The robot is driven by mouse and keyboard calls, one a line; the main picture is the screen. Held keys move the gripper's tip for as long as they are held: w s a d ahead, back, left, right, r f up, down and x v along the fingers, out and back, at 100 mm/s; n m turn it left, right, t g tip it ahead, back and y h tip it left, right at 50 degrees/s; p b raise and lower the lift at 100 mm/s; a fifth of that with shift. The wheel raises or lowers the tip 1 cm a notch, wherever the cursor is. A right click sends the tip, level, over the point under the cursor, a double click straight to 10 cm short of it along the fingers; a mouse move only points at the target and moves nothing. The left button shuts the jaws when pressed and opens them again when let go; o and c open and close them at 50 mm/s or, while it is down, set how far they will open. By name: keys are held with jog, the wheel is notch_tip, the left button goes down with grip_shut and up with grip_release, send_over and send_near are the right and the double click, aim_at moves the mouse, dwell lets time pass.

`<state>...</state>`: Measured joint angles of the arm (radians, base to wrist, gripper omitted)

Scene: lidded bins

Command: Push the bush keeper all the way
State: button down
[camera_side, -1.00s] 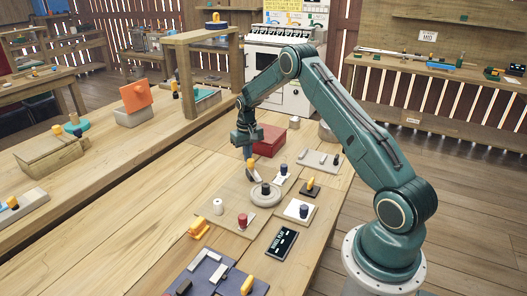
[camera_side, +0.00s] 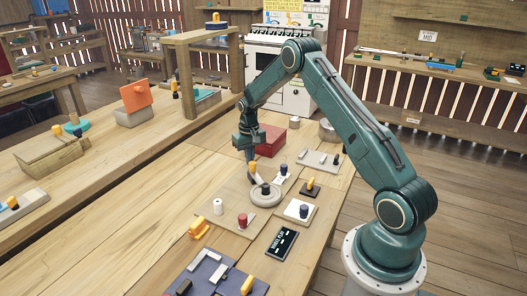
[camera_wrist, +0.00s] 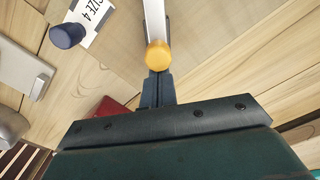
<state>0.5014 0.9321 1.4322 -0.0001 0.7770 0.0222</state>
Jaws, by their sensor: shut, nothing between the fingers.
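The bush keeper appears to be the pale sliding bar (camera_wrist: 154,20) with a yellow knob (camera_wrist: 157,55), though no label on it can be read. In the side view the yellow knob (camera_side: 252,167) stands just behind a round grey ring piece (camera_side: 265,195) on a tan board (camera_side: 236,222). My gripper (camera_side: 250,157) is shut and empty, pointing down at the far side of the knob. In the wrist view its closed fingertips (camera_wrist: 157,77) are right against or very near the knob; contact cannot be told for certain.
A dark blue knob (camera_wrist: 66,36) with a "SIZE 4" label (camera_wrist: 97,18) is beside the bar. A red box (camera_side: 270,141) is behind my gripper.

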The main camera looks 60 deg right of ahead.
jog(key=shift+s+a, duration=0.45)
jog(key=shift+s, duration=0.1)
jog(key=shift+w+d, duration=0.5)
jog(key=shift+w, duration=0.1)
jog(key=shift+r, duration=0.1)
dwell(0.4)
notch_tip(320, 180, up, 7)
dwell(1.1)
